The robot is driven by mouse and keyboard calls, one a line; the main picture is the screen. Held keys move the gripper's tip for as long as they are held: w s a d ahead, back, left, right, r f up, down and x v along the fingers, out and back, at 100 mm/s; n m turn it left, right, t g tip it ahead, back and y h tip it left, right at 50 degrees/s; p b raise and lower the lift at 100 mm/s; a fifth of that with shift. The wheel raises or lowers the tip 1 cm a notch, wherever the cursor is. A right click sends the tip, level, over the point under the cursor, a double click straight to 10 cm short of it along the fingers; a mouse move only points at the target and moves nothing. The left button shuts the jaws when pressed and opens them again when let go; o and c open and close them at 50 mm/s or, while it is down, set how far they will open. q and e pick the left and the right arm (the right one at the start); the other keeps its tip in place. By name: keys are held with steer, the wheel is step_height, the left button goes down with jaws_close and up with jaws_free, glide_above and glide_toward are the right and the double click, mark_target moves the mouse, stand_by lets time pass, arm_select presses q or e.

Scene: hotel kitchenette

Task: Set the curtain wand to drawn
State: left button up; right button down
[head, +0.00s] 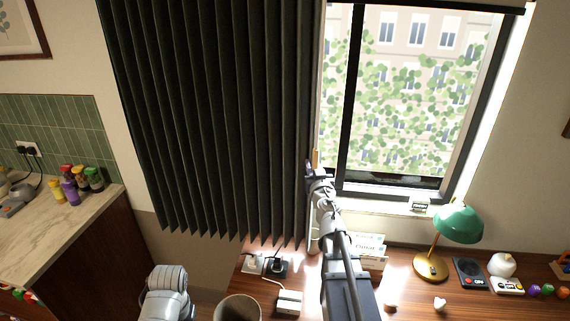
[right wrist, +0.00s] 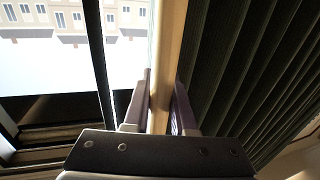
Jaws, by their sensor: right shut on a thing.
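The dark curtain (head: 215,120) hangs left of the window and its right edge meets the window's left side. Its folds also show at the right of the right wrist view (right wrist: 255,75). The curtain wand (right wrist: 168,60) is a pale wooden rod running upright between the fingers in the right wrist view. A short piece of it shows in the head view (head: 315,158). My right gripper (head: 315,170) is shut on the wand at the curtain's right edge. Its two fingers (right wrist: 161,105) stand on either side of the rod. My left arm shows at the bottom left, but its gripper is not visible.
The window (head: 415,95) is uncovered right of the curtain. A counter (head: 60,225) with spice jars stands at left.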

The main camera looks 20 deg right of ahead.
steer(key=s+d, duration=1)
steer(key=d, duration=0.6)
steer(key=s+d, duration=1.1)
steer(key=d, duration=0.5)
steer(key=s+d, duration=1.1)
steer(key=d, duration=0.4)
steer(key=shift+d, duration=0.4)
steer(key=shift+d+r, duration=0.1)
steer(key=c, duration=0.7)
jaws_free()
steer(key=shift+s, duration=0.1)
steer(key=shift+c, duration=0.2)
steer(key=v, duration=0.8)
